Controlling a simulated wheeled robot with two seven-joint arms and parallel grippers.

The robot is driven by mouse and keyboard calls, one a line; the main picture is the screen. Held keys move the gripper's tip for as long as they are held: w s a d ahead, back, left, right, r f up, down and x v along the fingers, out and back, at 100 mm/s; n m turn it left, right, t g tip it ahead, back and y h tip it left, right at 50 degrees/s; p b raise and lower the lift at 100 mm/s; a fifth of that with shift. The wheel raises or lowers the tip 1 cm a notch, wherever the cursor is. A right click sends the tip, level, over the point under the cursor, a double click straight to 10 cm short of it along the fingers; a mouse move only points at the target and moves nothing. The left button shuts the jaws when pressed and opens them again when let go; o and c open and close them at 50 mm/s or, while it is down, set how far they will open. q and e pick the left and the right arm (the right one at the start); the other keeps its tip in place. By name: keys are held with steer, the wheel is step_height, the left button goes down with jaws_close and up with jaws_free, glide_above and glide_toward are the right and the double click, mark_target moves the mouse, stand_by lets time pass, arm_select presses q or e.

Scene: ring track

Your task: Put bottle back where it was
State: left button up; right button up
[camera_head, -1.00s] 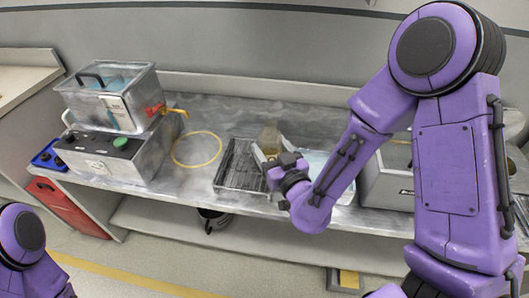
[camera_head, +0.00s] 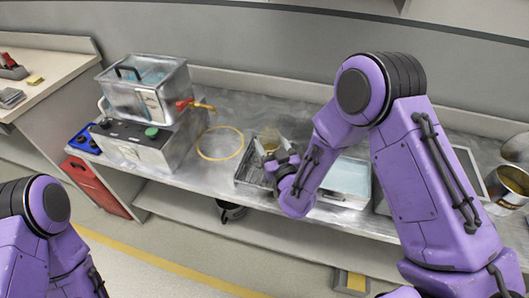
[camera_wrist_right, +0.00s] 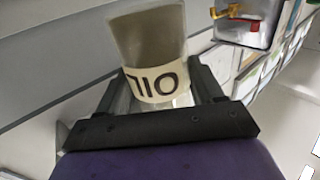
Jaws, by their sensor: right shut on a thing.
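My right gripper (camera_head: 268,155) is shut on the bottle (camera_head: 270,139), which looks brownish and see-through in the head view, above the back of a dark rack tray (camera_head: 240,176). In the right wrist view the bottle (camera_wrist_right: 150,42) stands between the two fingers (camera_wrist_right: 168,92). Its pale label (camera_wrist_right: 156,82) carries dark lettering that looks like OIL, upside down. A yellow ring (camera_head: 201,152) lies flat on the bench, left of the tray. My left gripper is out of view.
A water bath (camera_head: 120,101) with a brass tap (camera_head: 203,106) sits on a grey box (camera_head: 125,151) at the left. A shallow tray of pale blue liquid (camera_head: 348,178) is right of my gripper. Metal cans (camera_head: 507,187) stand far right. The bench around the ring is clear.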

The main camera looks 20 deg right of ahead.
steer(key=f, duration=0.1)
steer(key=w+a+f, duration=0.1)
steer(key=f, duration=0.2)
steer(key=shift+w+a+f, duration=0.15)
steer(key=shift+w+f, duration=0.1)
steer(key=shift+f, duration=0.15)
steer(key=shift+w+f, duration=0.1)
steer(key=shift+f, duration=0.3)
steer(key=shift+f, duration=0.15)
steer(key=o, duration=1.2)
steer(key=shift+o, duration=0.2)
steer(key=shift+r, duration=0.35)
steer(key=s+b, duration=0.2)
steer(key=s, duration=1)
steer(key=shift+d+b, duration=0.25)
steer(key=shift+b, duration=0.05)
